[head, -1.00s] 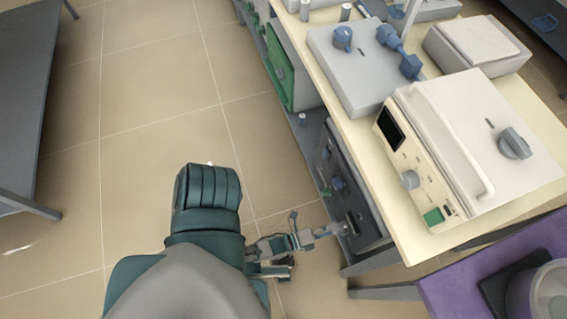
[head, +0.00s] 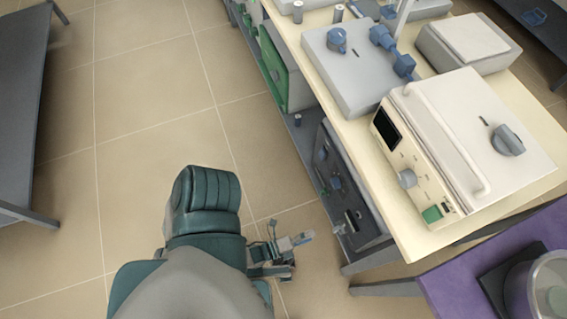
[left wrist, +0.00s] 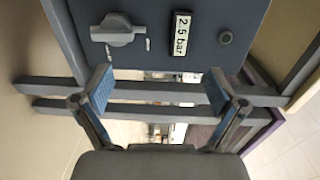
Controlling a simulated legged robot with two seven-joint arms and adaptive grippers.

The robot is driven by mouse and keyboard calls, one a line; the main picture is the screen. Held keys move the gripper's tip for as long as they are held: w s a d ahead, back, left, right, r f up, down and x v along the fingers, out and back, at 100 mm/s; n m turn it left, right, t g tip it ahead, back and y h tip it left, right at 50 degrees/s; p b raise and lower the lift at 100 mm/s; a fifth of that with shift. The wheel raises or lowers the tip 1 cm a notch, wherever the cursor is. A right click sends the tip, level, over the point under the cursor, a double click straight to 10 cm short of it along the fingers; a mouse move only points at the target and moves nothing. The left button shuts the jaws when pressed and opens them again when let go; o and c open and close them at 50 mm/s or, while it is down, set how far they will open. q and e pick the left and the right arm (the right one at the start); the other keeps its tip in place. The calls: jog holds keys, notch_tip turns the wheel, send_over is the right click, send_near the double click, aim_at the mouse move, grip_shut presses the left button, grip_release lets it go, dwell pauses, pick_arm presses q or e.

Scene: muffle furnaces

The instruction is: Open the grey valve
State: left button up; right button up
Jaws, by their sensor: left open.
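The grey valve (left wrist: 118,30) is a round knob with a bar grip on a dark grey panel (left wrist: 225,62), in the upper left of the left wrist view. Its bar lies roughly level in that view, with small label marks beside it. In the head view the valve (head: 340,229) is small on the front of the dark box under the bench. My left gripper (left wrist: 158,90) is open and empty, its blue-padded fingers apart. In the head view my left gripper (head: 297,254) is left of the panel with a gap between. My right gripper is not in view.
The cream bench top (head: 405,225) overhangs the dark box. A purple table (head: 450,285) is at lower right. The floor (head: 150,110) to the left is clear.

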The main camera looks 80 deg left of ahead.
pick_arm(q)
jog(key=v, duration=1)
jog(key=shift+f, duration=0.25)
dwell(0.3)
dwell(0.4)
dwell(0.5)
